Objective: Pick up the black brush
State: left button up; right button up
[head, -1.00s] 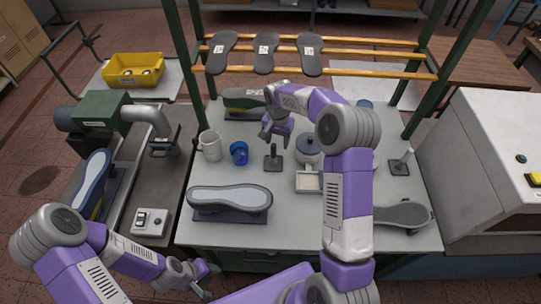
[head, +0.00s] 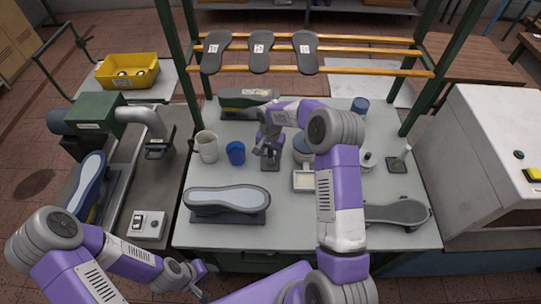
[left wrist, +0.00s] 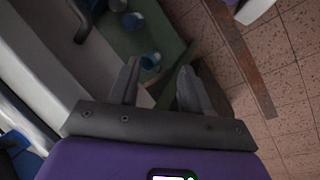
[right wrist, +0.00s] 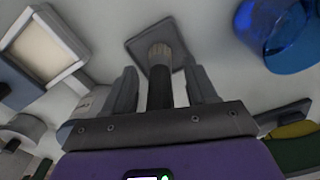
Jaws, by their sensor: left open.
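The black brush (right wrist: 159,88) stands upright on a small dark square base (right wrist: 150,45), which also shows on the table in the head view (head: 270,165). My right gripper (head: 268,150) is directly over it and hides most of the brush in the head view. In the right wrist view, the open fingers of the right gripper (right wrist: 163,88) are on both sides of the brush, with a gap on each side. My left gripper (head: 200,280) is open and empty beyond the table's front left edge; its fingers also show in the left wrist view (left wrist: 157,78).
A blue cup (head: 236,154) and a pale mug (head: 206,148) stand left of the brush. A lidded pot (head: 302,150) and a small square tray (head: 305,181) are close on the right. A shoe last (head: 227,199) lies in front.

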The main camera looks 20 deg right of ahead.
grip_shut()
notch_tip(320, 180, up, 10)
jog(key=shift+r, duration=0.1)
dwell(0.5)
